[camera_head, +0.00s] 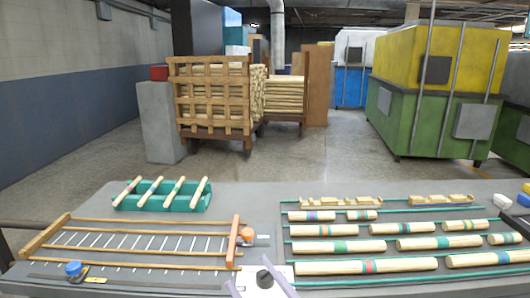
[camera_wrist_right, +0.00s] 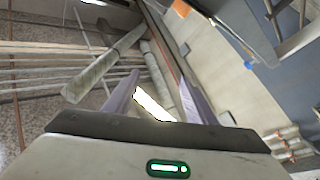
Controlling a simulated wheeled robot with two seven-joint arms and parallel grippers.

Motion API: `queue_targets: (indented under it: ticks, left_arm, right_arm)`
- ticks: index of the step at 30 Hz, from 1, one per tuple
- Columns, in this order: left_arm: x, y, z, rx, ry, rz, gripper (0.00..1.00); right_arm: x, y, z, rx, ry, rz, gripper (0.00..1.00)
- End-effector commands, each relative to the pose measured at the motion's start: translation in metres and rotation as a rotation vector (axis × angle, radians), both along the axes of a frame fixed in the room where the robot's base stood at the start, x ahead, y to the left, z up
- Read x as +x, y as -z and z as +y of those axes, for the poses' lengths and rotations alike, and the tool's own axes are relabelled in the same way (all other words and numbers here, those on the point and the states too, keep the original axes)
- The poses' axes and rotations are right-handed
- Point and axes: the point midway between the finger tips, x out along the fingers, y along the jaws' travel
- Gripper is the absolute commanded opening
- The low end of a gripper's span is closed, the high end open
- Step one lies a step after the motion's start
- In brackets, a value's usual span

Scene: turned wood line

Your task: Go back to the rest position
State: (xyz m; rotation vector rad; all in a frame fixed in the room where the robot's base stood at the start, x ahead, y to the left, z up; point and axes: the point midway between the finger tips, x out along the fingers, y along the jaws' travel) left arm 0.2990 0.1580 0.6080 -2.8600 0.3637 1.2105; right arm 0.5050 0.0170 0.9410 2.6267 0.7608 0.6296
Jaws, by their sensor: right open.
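My right gripper (camera_head: 258,286) shows at the bottom middle of the head view, only its two pale lavender fingers in frame. The fingers stand apart with nothing held between them. In the right wrist view the same gripper (camera_wrist_right: 158,90) is open and empty, its fingers pointing away from the camera at a tilted scene. A white plate with a black knob (camera_head: 264,277) lies by the fingers in the head view; I cannot tell whether they touch it. My left gripper is not in view.
A blue knob (camera_head: 74,268) is at the front left.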

Motion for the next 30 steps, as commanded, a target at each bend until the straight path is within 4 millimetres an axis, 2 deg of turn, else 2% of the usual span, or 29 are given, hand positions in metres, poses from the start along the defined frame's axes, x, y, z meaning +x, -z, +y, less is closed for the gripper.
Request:
queue_targets:
  ticks: [1, 5, 6, 8, 9, 12, 15, 18, 21, 30]
  left_arm:
    - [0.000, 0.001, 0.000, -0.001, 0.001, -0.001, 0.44]
    - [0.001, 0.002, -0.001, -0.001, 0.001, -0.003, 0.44]
    - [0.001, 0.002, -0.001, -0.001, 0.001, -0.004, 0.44]
    - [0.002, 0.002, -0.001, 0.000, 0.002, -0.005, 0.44]
    - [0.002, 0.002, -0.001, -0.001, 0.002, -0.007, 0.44]
    - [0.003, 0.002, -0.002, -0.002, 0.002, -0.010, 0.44]
    - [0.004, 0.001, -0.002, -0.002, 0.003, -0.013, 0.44]
    - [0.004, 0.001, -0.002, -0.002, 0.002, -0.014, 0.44]
    - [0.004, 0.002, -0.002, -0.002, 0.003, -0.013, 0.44]
    - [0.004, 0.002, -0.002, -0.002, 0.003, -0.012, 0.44]
  right_arm:
    - [-0.003, 0.038, -0.018, 0.013, 0.050, 0.124, 0.51]
    - [-0.021, 0.125, -0.064, 0.033, 0.166, 0.417, 0.51]
    - [-0.032, 0.151, -0.077, 0.037, 0.198, 0.503, 0.51]
    - [-0.051, 0.189, -0.095, 0.041, 0.245, 0.630, 0.51]
    - [-0.067, 0.213, -0.107, 0.042, 0.273, 0.713, 0.51]
    - [-0.109, 0.264, -0.133, 0.043, 0.336, 0.903, 0.51]
    - [-0.149, 0.300, -0.153, 0.042, 0.383, 1.054, 0.51]
    - [-0.180, 0.322, -0.166, 0.040, 0.414, 1.160, 0.51]
    - [-0.198, 0.333, -0.172, 0.038, 0.430, 1.216, 0.51]
    - [-0.204, 0.337, -0.174, 0.038, 0.434, 1.235, 0.51]
